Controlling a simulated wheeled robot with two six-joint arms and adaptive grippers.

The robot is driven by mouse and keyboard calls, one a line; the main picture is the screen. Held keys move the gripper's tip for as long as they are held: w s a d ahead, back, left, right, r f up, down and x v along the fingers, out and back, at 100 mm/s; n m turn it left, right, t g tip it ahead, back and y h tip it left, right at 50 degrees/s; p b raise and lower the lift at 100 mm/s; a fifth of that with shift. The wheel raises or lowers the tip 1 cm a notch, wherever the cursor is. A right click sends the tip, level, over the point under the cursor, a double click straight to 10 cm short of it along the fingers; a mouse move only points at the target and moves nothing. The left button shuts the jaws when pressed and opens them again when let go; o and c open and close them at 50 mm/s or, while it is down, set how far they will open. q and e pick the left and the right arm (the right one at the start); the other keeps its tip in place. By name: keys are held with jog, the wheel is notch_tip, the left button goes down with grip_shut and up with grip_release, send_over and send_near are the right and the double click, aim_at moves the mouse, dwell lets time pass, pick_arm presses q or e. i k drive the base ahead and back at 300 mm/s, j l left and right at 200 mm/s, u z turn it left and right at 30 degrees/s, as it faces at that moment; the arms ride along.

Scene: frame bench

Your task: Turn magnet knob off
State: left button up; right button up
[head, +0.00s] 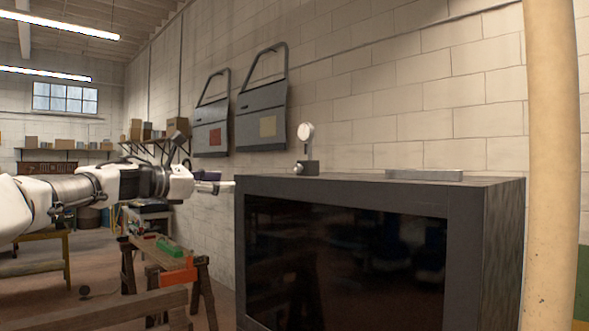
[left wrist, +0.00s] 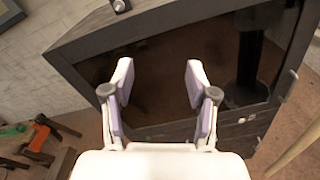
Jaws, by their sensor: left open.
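A dial gauge (head: 306,132) with a round white face stands upright on a small dark magnet base (head: 306,168). The base sits on top of the dark cabinet (head: 480,190), near its left end. The knob on the base is too small to make out clearly. Part of the base also shows at the top edge of the left wrist view (left wrist: 120,5). My left gripper (head: 226,186) is at the cabinet's left end, left of the base and a little lower. It is open, with nothing between its fingers (left wrist: 160,76). My right gripper is not in view.
A flat grey block (head: 425,175) lies on the cabinet top, right of the gauge. A pale post (head: 552,150) stands at the right. A wooden sawhorse with an orange clamp (head: 180,273) is below my left arm. Car doors hang on the wall.

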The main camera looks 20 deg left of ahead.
aim_at(297, 168)
jog(key=i, duration=1)
